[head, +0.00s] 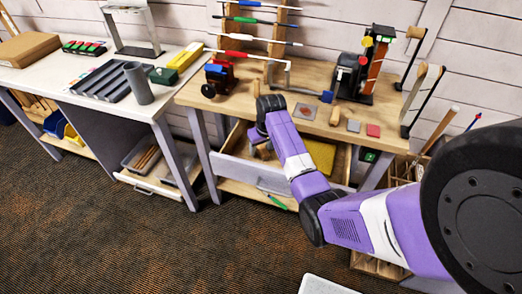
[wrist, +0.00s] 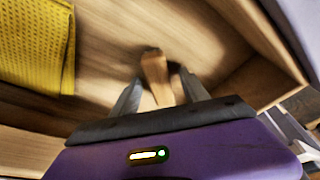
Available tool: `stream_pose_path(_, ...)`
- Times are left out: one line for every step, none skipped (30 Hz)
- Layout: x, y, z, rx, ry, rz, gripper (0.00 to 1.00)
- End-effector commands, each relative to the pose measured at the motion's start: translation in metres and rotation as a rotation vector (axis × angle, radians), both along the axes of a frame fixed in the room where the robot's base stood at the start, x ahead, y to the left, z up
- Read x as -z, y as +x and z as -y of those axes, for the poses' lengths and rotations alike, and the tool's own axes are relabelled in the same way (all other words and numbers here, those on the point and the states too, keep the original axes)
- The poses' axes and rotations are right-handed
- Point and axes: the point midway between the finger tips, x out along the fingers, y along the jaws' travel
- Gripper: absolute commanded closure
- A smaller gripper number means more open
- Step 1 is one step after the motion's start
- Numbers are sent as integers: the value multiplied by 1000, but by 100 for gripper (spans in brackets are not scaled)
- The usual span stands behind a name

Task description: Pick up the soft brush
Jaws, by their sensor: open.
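A tan wooden piece (wrist: 153,66), probably the handle of the soft brush, stands out in the middle of the wrist view, with a darker brown part beside it. I cannot make out any bristles. My gripper (wrist: 160,92) is open, its two grey fingers on either side of the near end of this wooden piece. I cannot tell whether they touch it. In the head view my gripper (head: 260,138) points down at the left part of the open drawer (head: 232,172).
A yellow textured cloth (wrist: 35,45) lies in the drawer; it also shows in the head view (head: 320,153). The drawer's wooden side wall (wrist: 262,30) is close on the right. Above the drawer is the workbench top (head: 225,98) with a vise (head: 221,76).

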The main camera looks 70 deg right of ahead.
Motion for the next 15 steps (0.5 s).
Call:
stream_pose_path(1, 0, 0, 0, 1, -1, 47)
stream_pose_path(1, 0, 0, 0, 1, -1, 47)
stream_pose_path(1, 0, 0, 0, 1, -1, 47)
stream_pose_path(2, 0, 0, 0, 1, -1, 47)
stream_pose_path(2, 0, 0, 0, 1, -1, 47)
stream_pose_path(3, 0, 0, 0, 1, -1, 47)
stream_pose_path(3, 0, 0, 0, 0, 0, 47)
stream_pose_path(3, 0, 0, 0, 0, 0, 47)
stream_pose_path(4, 0, 0, 0, 0, 0, 49)
stream_pose_path(4, 0, 0, 0, 0, 0, 55)
stream_pose_path(4, 0, 0, 0, 0, 0, 61)
stream_pose_path(4, 0, 0, 0, 0, 0, 69)
stream_pose_path(4, 0, 0, 0, 0, 0, 75)
stream_pose_path(4, 0, 0, 0, 0, 0, 81)
stream_pose_path(4, 0, 0, 0, 0, 0, 88)
